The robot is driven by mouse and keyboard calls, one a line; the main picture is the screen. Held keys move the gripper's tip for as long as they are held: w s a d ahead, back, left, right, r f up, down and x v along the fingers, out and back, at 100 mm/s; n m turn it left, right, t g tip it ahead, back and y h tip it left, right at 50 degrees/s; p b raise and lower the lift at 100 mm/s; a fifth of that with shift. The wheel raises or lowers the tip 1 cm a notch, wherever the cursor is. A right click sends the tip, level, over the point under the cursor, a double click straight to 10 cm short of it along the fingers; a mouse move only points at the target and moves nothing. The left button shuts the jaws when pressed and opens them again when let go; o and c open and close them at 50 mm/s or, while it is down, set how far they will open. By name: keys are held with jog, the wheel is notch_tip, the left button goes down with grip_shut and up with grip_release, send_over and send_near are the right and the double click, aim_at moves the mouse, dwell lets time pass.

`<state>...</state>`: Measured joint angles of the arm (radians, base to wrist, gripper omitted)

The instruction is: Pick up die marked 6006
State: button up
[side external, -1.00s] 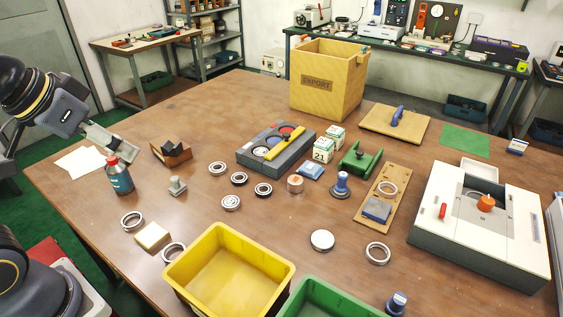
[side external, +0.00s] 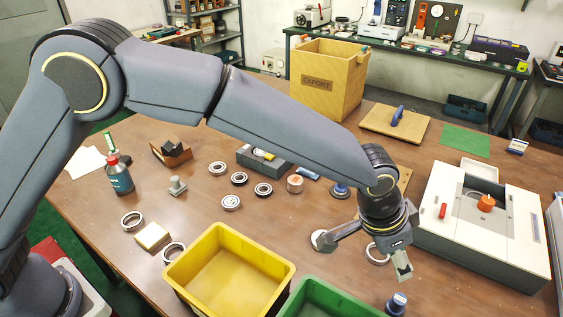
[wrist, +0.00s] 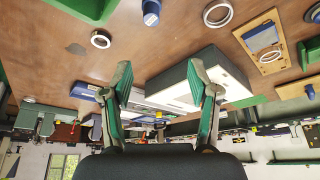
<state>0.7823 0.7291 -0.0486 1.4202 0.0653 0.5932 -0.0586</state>
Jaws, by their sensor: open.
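No marking 6006 is legible in either view, so I cannot tell which piece is the named die. Small candidate pieces are a blue capped piece (side external: 396,303) at the front right, a blue piece (side external: 340,190) partly behind my arm, and a copper-topped cylinder (side external: 295,183) mid-table. A blue piece also shows at the top of the wrist view (wrist: 151,12). My gripper (side external: 362,252) is open above the right-front table, near a steel ring (side external: 377,256). In the wrist view its fingers (wrist: 158,68) are spread with nothing between them.
A yellow bin (side external: 228,268) and green bin (side external: 325,300) stand at the front. A white machine (side external: 480,225) is at right. Several rings, including one at left (side external: 132,221), lie around. My arm hides part of a grey tray (side external: 250,160) and the middle table.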

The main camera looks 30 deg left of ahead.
send_near(400, 299)
jog(key=x, duration=0.2)
jog(key=w+x, duration=0.1)
jog(key=x, duration=0.2)
jog(key=shift+r, duration=0.15)
jog(key=shift+s+x, duration=0.2)
jog(key=shift+x, duration=1.15)
jog(key=shift+s+x, duration=0.25)
jog(key=shift+x, duration=1.1)
jog(key=shift+c, duration=0.4)
grip_shut()
